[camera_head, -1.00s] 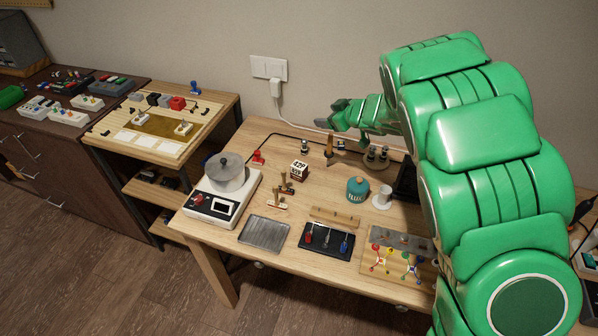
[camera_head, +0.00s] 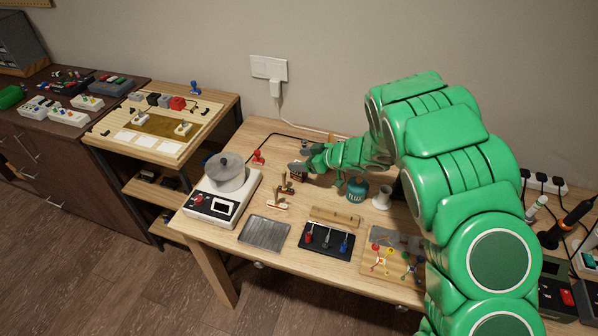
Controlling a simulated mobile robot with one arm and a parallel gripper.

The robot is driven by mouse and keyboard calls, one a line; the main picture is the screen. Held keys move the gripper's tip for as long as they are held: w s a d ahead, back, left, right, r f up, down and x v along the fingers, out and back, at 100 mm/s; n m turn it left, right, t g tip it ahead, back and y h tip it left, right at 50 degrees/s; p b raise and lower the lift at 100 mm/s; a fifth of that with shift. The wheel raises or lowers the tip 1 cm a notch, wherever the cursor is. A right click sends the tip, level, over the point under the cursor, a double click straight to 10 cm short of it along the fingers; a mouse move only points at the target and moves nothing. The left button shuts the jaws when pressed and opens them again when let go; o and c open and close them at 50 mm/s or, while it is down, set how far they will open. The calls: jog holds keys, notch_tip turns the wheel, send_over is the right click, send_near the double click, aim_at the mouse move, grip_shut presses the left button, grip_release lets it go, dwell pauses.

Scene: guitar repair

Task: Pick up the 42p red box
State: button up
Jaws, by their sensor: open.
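The 42p box (camera_head: 299,177) stands on the wooden table, right of the scale and behind the small brass-coloured parts. Only a small dark lower part of it shows; my gripper hides the rest, including its white top. My gripper (camera_head: 299,160) is at the end of my green arm, with its grey fingers apart, over and around the box's place. I cannot tell whether the fingers touch the box.
A scale with a grey pot (camera_head: 228,175) stands to the left. A small red item (camera_head: 258,157) is behind, and a teal flux jar (camera_head: 357,190) is to the right. A metal tray (camera_head: 265,233) and a black tool mat (camera_head: 326,242) lie in front.

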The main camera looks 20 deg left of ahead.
aim_at(300, 177)
jog(key=shift+f, duration=0.8)
notch_tip(300, 177, down, 2)
jog(key=shift+x, duration=1.05)
jog(key=shift+a+f, duration=0.1)
jog(key=shift+a, duration=0.3)
jog(key=c, duration=1.2)
